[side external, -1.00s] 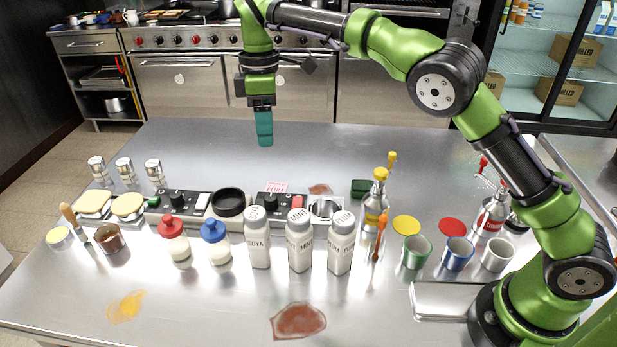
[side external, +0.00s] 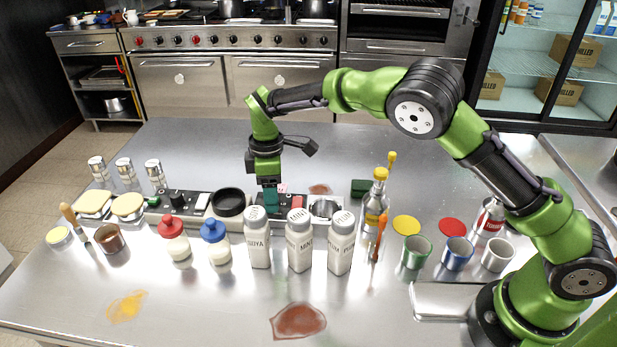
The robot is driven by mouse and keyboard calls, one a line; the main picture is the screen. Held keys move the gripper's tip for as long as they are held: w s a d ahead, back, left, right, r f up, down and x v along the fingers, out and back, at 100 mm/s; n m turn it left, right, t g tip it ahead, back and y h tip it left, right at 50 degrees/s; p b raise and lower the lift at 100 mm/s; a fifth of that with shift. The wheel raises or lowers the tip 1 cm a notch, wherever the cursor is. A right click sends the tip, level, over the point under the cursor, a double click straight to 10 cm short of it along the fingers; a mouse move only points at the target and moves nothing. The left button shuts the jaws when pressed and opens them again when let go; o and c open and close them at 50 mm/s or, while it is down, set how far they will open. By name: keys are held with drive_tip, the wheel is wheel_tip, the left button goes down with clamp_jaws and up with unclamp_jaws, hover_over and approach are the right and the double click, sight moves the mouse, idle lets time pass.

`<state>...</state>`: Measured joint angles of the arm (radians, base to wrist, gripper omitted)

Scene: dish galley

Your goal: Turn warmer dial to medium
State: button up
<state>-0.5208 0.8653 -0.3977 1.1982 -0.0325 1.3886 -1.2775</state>
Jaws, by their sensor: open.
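Two low dark control units stand in a row behind the bottles. The left unit shows a black dial (side external: 177,199) and a pale switch (side external: 202,201). The right unit has a red switch (side external: 298,202); its dial is hidden behind my gripper (side external: 271,207). My gripper points down at the right unit, its teal fingers at the dial's place. The jaws are open, but the gap between them is hard to see. Whether the fingers touch the dial, and where the dial points, I cannot tell.
White labelled shakers (side external: 299,240) stand close in front of the right unit. A black round pan (side external: 228,203) is left of my gripper, and a yellow-capped bottle (side external: 375,207) stands to the right. The counter behind the units is mostly clear.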

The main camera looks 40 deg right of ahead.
drive_tip(key=shift+f, duration=0.25)
drive_tip(key=c, duration=1.1)
drive_tip(key=shift+o, duration=0.2)
